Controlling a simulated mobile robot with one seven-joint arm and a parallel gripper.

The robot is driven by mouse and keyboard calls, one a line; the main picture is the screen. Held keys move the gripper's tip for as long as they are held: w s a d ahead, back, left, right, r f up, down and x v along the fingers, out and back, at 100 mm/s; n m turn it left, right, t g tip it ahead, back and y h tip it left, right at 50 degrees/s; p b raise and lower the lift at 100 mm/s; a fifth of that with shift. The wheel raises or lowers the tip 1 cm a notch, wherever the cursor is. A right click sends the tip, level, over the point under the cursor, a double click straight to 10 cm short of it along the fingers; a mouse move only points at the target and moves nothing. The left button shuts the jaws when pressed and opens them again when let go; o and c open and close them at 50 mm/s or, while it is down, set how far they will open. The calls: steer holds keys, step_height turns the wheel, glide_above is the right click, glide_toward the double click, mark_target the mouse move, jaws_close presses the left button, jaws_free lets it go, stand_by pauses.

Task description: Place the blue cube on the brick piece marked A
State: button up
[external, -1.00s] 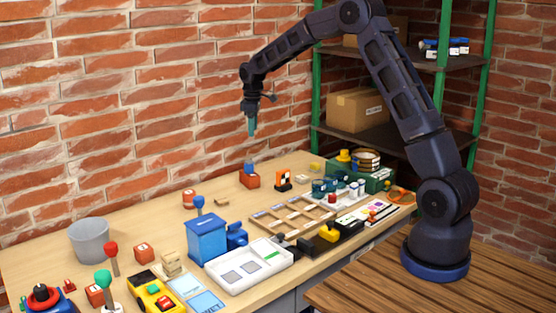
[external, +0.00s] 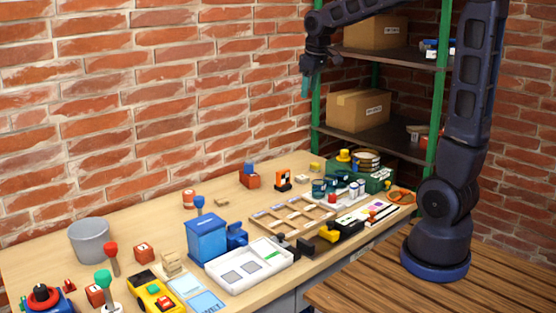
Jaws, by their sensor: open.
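A small blue cube (external: 248,167) rests on top of a red-orange brick piece (external: 250,181) near the back of the workbench. Any letter on that brick is too small to read. Other red brick-like pieces stand on the bench, one at the left (external: 144,252) and one at the front left (external: 95,294); their marks are not legible either. My gripper (external: 306,88) is open and empty, high above the back right of the bench in front of the shelf post, well apart from the blue cube.
A wooden divided tray (external: 262,227), a white tray (external: 214,275) and a blue box (external: 207,241) fill the middle of the bench. A grey bucket (external: 90,242) stands at the left. Green-posted shelves with cardboard boxes (external: 358,110) stand behind my gripper.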

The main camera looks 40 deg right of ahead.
steer(key=s+f+m+t, duration=0.1)
steer(key=s+m, duration=0.1)
steer(key=s, duration=1.1)
steer(key=s+f+m+t, duration=0.1)
steer(key=s+m, duration=0.1)
steer(key=s, duration=1.1)
steer(key=shift+d+f, duration=0.4)
steer(key=shift+d, duration=0.05)
